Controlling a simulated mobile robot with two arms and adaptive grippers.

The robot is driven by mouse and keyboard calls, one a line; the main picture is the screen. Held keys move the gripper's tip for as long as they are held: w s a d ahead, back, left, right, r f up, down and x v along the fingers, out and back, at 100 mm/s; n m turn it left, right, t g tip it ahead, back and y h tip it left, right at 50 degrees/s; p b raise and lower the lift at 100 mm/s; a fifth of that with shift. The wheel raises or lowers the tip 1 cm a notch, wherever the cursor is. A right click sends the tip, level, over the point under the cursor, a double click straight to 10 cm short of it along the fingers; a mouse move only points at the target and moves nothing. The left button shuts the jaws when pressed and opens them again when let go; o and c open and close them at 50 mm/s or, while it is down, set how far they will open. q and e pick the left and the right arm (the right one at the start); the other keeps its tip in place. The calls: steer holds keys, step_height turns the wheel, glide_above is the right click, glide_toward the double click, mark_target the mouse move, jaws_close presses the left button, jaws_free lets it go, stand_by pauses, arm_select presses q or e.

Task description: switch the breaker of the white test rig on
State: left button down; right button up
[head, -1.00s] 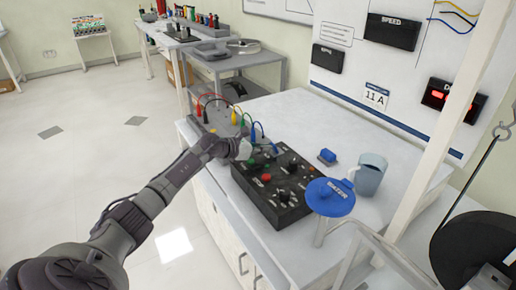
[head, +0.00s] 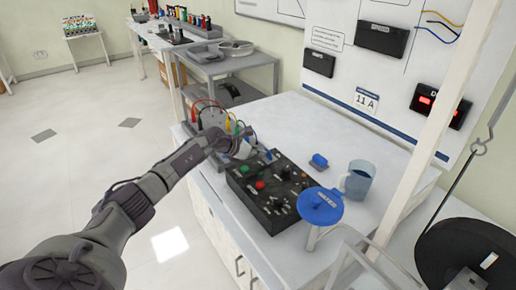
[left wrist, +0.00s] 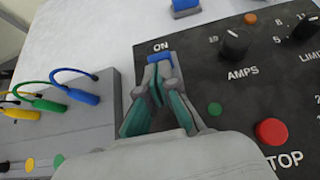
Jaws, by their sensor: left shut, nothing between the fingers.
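The black control box (head: 270,190) lies on the white bench. In the left wrist view its panel (left wrist: 215,70) carries a blue breaker lever (left wrist: 160,59) just below the word ON. My left gripper (left wrist: 157,80) is shut and empty, its fingertips right at the near side of the lever; I cannot tell whether they touch. The fingers hide the lower part of the lever and the panel below it. In the head view my left gripper (head: 246,150) is over the box's far left corner, mostly hidden by its own wrist. My right gripper is not in view.
A red STOP button (left wrist: 271,131), a green button (left wrist: 214,109) and the AMPS knob (left wrist: 235,44) are near the fingers. Coloured cables (head: 212,112) arch up left of the box.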

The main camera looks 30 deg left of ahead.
arm_select(q)
steer(key=shift+w+d+r+g+y+p, duration=0.15)
steer(key=shift+w+r+g+p, duration=0.1)
steer(key=shift+r+g+p, duration=0.15)
steer(key=shift+w+d+r+g+y+p, duration=0.1)
steer(key=shift+w+r+g+y+p, duration=0.1)
steer(key=shift+r+g+p, duration=0.2)
steer(key=shift+w+g, duration=0.2)
steer(key=shift+g, duration=0.3)
steer(key=shift+w+d+f+y, duration=0.1)
steer(key=shift+f+y, duration=0.1)
steer(key=shift+y, duration=0.05)
steer(key=shift+w+d+b, duration=0.1)
steer(key=shift+w+b, duration=0.1)
steer(key=shift+b, duration=0.1)
steer(key=shift+w, duration=0.2)
steer(key=shift+s+r, duration=0.15)
steer(key=shift+r, duration=0.2)
steer(key=shift+r+p, duration=0.5)
steer(key=shift+p, duration=0.1)
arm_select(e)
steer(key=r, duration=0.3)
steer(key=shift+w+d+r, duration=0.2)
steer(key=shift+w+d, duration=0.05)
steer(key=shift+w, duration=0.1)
arm_select(q)
steer(key=shift+r, duration=0.1)
